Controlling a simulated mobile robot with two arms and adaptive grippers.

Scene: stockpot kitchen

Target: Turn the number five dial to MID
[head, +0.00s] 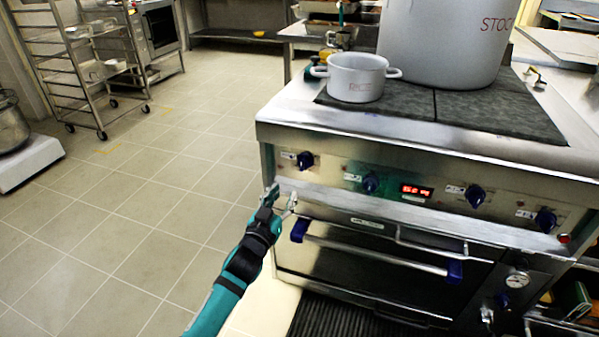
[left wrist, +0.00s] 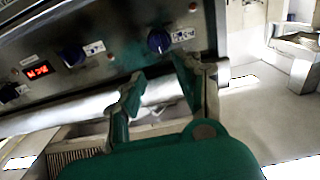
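The cooker front (head: 420,160) carries a row of dark blue dials. The leftmost dial (head: 305,161) shows nearest my left gripper (head: 280,197). The others are a second dial (head: 370,183), a third (head: 475,196) right of the red display, and a rightmost one (head: 546,220). Small labels sit beside them, too small to read, so I cannot tell which is number five. In the left wrist view one dial (left wrist: 160,40) lies just beyond my open, empty fingers (left wrist: 158,75), apart from them. My right gripper is out of view.
An oven handle (head: 375,252) with blue ends juts out below the dials. A white pot (head: 356,77) and a large stockpot (head: 440,40) stand on the cooktop. A wheeled rack (head: 85,70) stands far left. The tiled floor left of the cooker is clear.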

